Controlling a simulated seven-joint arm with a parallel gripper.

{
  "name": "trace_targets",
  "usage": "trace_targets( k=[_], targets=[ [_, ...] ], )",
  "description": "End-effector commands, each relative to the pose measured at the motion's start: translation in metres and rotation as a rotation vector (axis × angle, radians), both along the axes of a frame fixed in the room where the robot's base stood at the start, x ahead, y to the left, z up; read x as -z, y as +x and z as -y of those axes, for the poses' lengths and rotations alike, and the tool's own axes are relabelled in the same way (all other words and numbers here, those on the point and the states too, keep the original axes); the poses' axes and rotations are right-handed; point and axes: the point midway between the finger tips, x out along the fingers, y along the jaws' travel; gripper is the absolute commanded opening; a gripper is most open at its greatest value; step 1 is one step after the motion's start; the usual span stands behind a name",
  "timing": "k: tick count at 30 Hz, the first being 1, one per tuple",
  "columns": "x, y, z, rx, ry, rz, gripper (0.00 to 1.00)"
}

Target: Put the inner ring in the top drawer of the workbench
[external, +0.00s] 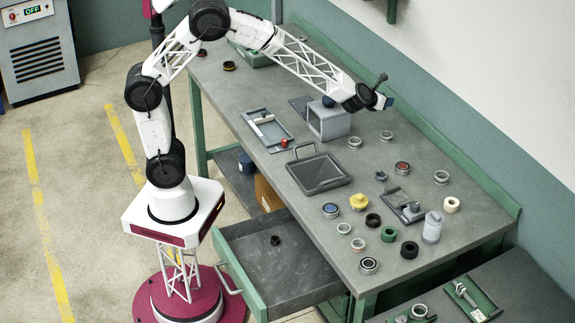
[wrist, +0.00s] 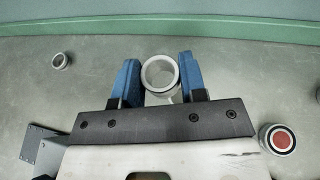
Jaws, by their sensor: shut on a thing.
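My gripper (external: 386,102) is over the far part of the workbench, near its green back edge. In the wrist view my gripper (wrist: 158,82) has its blue fingers on either side of a plain pale metal ring, the likely inner ring (wrist: 146,78), and is shut on it. The ring is too small to make out in the external view. The top drawer (external: 283,285) of the workbench (external: 345,205) is pulled out at the near left side. A small dark ring (external: 275,240) lies in it; the rest of its floor is bare.
Several rings and bearings stand on the right part of the bench, including a red-centred one (external: 402,168). A grey box (external: 329,122), a black tray (external: 318,172) with a handle and a pale bottle (external: 432,227) also stand there. A green rim (external: 470,175) edges the back.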

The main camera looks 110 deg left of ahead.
Motion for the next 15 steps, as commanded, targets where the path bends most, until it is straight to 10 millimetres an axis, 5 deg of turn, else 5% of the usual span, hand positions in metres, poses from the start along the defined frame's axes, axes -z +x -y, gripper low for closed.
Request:
trace_targets(
  k=[15],
  targets=[
    [-0.01, 0.082, 0.151, 0.31, 0.001, 0.002, 0.13]
  ],
)
